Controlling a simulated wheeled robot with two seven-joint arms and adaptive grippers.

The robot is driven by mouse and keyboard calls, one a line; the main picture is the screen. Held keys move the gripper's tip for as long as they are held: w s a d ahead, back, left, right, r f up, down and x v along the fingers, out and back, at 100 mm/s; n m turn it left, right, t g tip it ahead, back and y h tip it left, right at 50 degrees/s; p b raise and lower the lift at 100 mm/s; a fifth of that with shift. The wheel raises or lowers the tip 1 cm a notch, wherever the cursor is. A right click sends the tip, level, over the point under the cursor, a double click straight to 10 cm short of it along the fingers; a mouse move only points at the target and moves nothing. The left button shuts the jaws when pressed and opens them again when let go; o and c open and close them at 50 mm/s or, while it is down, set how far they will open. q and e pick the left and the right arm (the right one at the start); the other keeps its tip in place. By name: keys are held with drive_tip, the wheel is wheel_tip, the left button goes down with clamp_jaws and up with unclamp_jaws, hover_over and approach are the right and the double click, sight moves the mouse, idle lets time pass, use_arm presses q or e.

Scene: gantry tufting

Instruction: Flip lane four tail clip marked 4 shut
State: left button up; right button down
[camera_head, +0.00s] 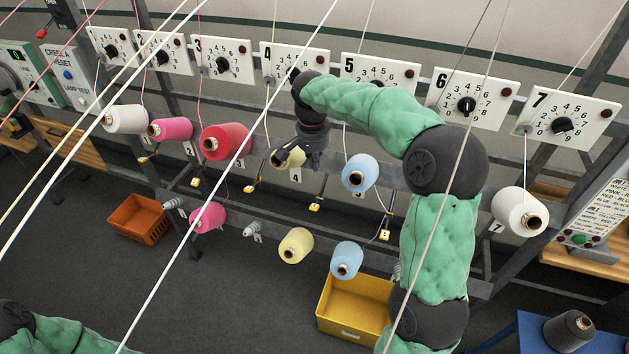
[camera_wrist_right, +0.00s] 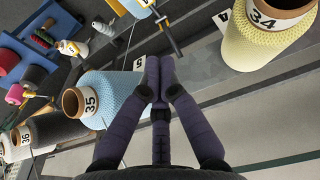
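The lane four tail clip (camera_head: 315,207) is most likely the small yellow-tipped dark clip hanging just right of and below the 4 label (camera_head: 296,178). Its mark is too small to read, and I cannot tell whether it is open. My right gripper (camera_head: 298,158) points down at the yellow cone of lane four, partly overlapping it. In the right wrist view its fingertips (camera_wrist_right: 159,72) meet with nothing seen between them. A dark rod-like part with a yellow piece (camera_wrist_right: 168,34) lies beyond the tips, possibly the clip. My left gripper is out of view.
A yellow cone (camera_wrist_right: 262,45) marked 34 and a blue cone (camera_wrist_right: 120,92) marked 35 flank my right gripper. Similar clips hang along the rail, such as one below the red cone (camera_head: 250,189). Threads cross overhead. A yellow bin (camera_head: 350,332) stands below.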

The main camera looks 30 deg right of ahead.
hover_over(312, 207)
drive_tip(key=w+d, duration=0.2)
drive_tip(key=d, duration=0.1)
drive_tip(key=f, duration=0.8)
drive_tip(key=shift+w+f, duration=0.2)
drive_tip(key=shift+f, duration=0.2)
drive_tip(key=f, duration=0.2)
drive_tip(key=a+f, duration=0.1)
drive_tip(key=shift+s+p, duration=0.35)
drive_tip(key=shift+s+a+f, duration=0.1)
drive_tip(key=shift+a+f, duration=0.05)
drive_tip(key=shift+f, duration=0.45)
drive_tip(key=f+t+h+b, duration=0.1)
drive_tip(key=b, duration=0.6)
drive_tip(key=s+a+f+t+h+b, duration=0.1)
drive_tip(key=h+b, duration=0.1)
drive_tip(key=b, duration=0.6)
drive_tip(key=a+f+t+h+b, duration=0.1)
drive_tip(key=t+b, duration=0.1)
drive_tip(key=b, duration=0.6)
drive_tip(key=shift+s+f+h, duration=0.15)
drive_tip(key=shift+s+h, duration=0.15)
drive_tip(key=shift+h, duration=0.1)
drive_tip(key=shift+d+r+p, duration=0.1)
drive_tip(key=shift+r+p, duration=0.25)
drive_tip(key=shift+p, duration=0.15)
drive_tip(key=shift+r, duration=0.75)
drive_tip(key=shift+r, duration=0.1)
